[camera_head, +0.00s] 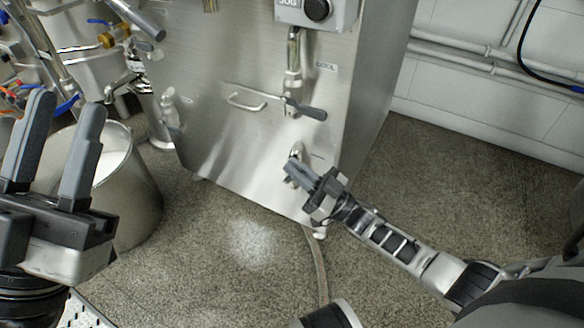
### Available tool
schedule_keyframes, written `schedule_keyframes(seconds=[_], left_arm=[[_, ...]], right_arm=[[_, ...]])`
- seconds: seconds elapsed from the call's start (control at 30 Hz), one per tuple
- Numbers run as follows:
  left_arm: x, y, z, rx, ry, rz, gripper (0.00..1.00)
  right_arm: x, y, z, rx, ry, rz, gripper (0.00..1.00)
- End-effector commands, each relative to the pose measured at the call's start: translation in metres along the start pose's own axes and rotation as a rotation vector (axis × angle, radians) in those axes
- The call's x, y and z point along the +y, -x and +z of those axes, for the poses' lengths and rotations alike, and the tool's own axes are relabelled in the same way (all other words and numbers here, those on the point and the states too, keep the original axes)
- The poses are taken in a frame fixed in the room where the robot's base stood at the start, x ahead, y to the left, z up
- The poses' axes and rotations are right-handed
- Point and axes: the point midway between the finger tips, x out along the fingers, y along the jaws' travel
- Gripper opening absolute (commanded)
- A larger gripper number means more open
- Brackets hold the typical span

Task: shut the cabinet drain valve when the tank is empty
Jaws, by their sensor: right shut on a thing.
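The steel cabinet (240,65) stands in the middle of the view. Its lower drain valve (295,156) sticks out of the front near the bottom right. My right gripper (300,172) is at this valve and shut on its handle, which the fingers mostly hide. A second valve with a dark grey lever (306,110) sits above it, under a vertical pipe. My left gripper (72,125) is open and empty at the left, in front of a steel bucket (135,190) with white contents. The inside of the tank cannot be seen.
A hose (317,262) runs along the floor from under the cabinet's right corner. Pipes and valves (110,40) crowd the upper left. The speckled floor (400,160) at right is clear.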

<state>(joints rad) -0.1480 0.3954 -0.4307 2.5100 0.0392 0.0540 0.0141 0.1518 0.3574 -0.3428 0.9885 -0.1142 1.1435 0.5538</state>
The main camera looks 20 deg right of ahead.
Motion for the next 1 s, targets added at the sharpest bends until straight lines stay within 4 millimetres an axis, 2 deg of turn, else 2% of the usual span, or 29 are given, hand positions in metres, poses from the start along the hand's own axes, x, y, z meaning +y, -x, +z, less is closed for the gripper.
schedule_keyframes(seconds=[0.3,0.77,0.8,0.87,1.0], left_arm=[[0.0000,-0.0001,-0.0002,0.000,0.001,0.000,0.31],[0.0000,-0.0001,-0.0002,0.000,0.002,0.000,0.31],[0.0000,-0.0001,-0.0002,0.000,0.002,0.000,0.31],[-0.0001,-0.0001,-0.0001,0.000,0.002,0.000,0.31],[-0.0001,-0.0001,-0.0001,0.000,0.002,0.000,0.31]], right_arm=[[0.0004,0.0094,0.0012,0.110,0.000,0.001,0.00],[0.0002,0.0109,0.0011,0.128,0.000,0.000,0.00],[0.0002,0.0109,0.0011,0.128,0.000,0.000,0.12],[0.0002,0.0108,0.0011,0.128,0.000,-0.001,0.28],[0.0001,0.0104,0.0010,0.128,0.000,-0.001,0.31]])
